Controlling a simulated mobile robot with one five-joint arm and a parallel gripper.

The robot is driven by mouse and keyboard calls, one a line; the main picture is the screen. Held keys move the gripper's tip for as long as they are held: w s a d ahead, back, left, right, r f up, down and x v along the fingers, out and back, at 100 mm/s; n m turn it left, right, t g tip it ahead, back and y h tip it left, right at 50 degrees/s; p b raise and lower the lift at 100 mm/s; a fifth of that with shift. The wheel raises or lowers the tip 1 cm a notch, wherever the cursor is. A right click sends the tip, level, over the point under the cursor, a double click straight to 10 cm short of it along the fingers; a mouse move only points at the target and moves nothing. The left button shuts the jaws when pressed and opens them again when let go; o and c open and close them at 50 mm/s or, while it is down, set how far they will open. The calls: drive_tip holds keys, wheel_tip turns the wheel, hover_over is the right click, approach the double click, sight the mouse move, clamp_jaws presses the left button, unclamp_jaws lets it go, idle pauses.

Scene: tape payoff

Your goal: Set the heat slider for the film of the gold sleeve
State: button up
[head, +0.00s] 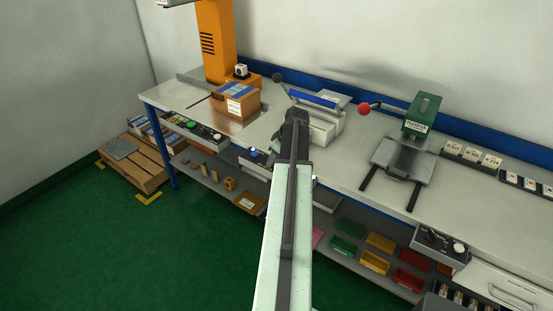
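My arm reaches away from me over the bench, and its dark end with my gripper (296,116) is at the front left of a white bench device with a blue bar (316,102). The fingers are seen from behind, so whether they are open is hidden. A small dark control panel (257,158) sits on the bench front edge just left of my arm. It is partly covered by the arm, and I cannot make out a slider on it. I cannot identify a gold sleeve or its film in this view.
A carton (236,104) sits on the bench at left, beside an orange machine (214,40). A green press (422,112) and a red-knobbed lever (364,109) are to the right. Label cards (472,156) stand farther right.

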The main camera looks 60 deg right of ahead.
drive_tip(key=shift+s, duration=0.1)
drive_tip(key=p+v, duration=0.7)
drive_tip(key=shift+r, duration=0.35)
drive_tip(key=shift+s, duration=0.1)
